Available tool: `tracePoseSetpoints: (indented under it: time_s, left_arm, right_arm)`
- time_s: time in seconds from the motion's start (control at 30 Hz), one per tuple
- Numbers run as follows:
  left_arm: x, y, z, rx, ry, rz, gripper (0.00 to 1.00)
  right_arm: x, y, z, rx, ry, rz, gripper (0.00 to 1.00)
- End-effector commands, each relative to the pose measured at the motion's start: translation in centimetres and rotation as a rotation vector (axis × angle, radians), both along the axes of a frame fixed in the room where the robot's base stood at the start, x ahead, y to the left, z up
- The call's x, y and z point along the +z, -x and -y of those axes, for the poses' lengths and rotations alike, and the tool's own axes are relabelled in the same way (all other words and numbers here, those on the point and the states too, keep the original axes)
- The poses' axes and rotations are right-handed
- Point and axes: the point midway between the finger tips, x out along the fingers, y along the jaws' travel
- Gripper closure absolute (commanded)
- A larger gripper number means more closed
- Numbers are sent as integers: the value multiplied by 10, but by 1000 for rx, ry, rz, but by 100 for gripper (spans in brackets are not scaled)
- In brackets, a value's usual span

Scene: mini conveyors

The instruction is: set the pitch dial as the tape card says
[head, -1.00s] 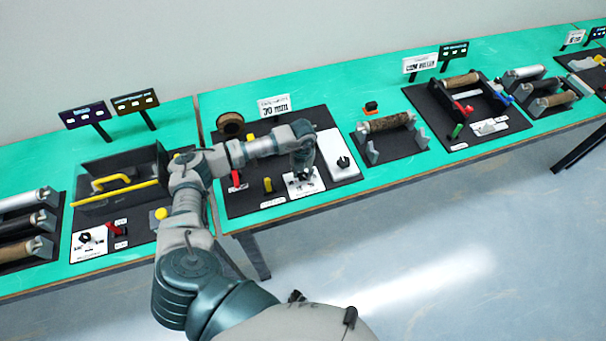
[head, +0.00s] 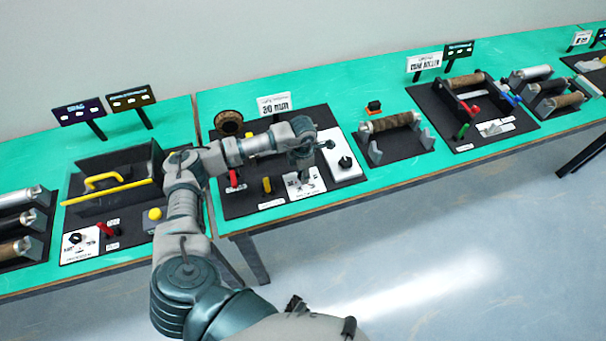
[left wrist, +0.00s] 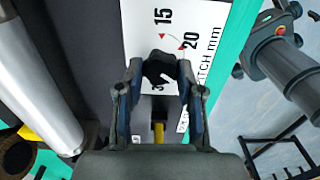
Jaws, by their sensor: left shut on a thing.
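The pitch dial is a black knob (left wrist: 160,68) on a white plate marked 15, 20 and PITCH mm; a third number is partly covered. The plate (head: 317,186) also shows in the head view, partly behind the hand. My left gripper (left wrist: 159,77) is shut on the knob, one finger on each side. In the head view the left gripper (head: 304,179) points down over the plate. The tape card (head: 273,105) stands behind the board and seems to read 30 mm, though its first digit is blurred. My right gripper is not in view.
A white panel with another black knob (head: 345,162) stands right of the dial. A red lever (head: 233,178) and a yellow peg (head: 267,185) stand to its left on the dark board. A brown roll (head: 229,122) is at the back. The front table edge is close.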

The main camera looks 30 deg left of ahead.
Motion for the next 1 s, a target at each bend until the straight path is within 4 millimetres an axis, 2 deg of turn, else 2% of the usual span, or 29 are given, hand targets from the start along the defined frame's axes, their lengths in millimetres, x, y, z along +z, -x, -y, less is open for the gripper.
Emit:
tracePoseSetpoints:
  time_s: [0.03,0.5,1.0]
  left_arm:
    - [2,-5,-1,-40,0,18,98]
    - [2,-5,-1,-486,-1,17,98]
    - [3,-4,0,-868,-3,16,98]
  right_arm:
    - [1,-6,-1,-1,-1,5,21]
    - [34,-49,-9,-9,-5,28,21]
    - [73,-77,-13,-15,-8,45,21]
